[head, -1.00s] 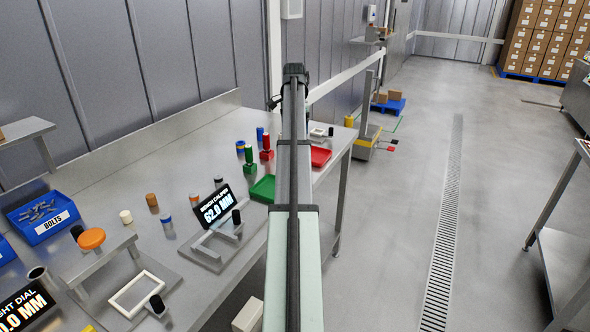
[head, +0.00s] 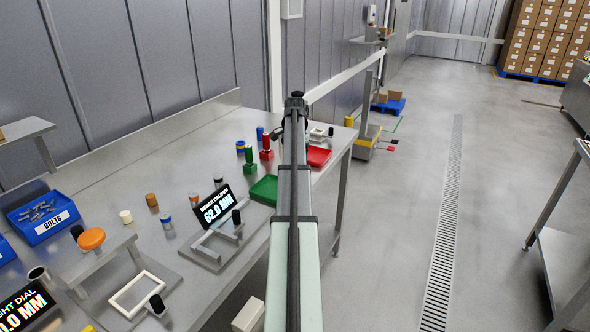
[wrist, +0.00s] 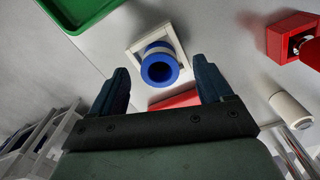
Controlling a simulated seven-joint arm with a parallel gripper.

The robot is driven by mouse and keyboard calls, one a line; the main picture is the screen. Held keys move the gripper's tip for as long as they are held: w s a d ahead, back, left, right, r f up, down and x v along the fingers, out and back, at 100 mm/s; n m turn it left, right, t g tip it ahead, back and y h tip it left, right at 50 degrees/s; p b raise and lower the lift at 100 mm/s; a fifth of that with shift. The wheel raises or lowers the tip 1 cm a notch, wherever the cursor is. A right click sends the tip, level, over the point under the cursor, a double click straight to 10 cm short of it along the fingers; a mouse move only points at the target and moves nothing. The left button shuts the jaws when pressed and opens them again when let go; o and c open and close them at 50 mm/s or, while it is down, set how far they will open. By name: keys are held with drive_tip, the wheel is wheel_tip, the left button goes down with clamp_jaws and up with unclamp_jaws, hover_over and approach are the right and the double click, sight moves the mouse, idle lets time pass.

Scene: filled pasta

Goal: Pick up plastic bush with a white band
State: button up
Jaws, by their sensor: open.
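In the wrist view a blue hollow bush (wrist: 160,66) stands end-on in a white square holder (wrist: 140,50). A pale band seems to run round it, but I cannot be sure. My gripper (wrist: 165,84) is open, with the bush between and just beyond its dark fingertips, apparently untouched. In the head view my arm hides the gripper and this bush. Another small bush (head: 166,220), blue with a paler band, stands on the bench at left.
A green tray (wrist: 82,12) lies upper left in the wrist view, with a red block (wrist: 285,38) and a white cylinder (wrist: 290,108) at right. A red tray (head: 318,156) lies near the bench's right edge. A caliper display (head: 215,205) stands farther left.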

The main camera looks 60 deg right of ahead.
drive_tip(key=shift+f, duration=0.75)
drive_tip(key=shift+c, duration=0.4)
drive_tip(key=c, duration=1.1)
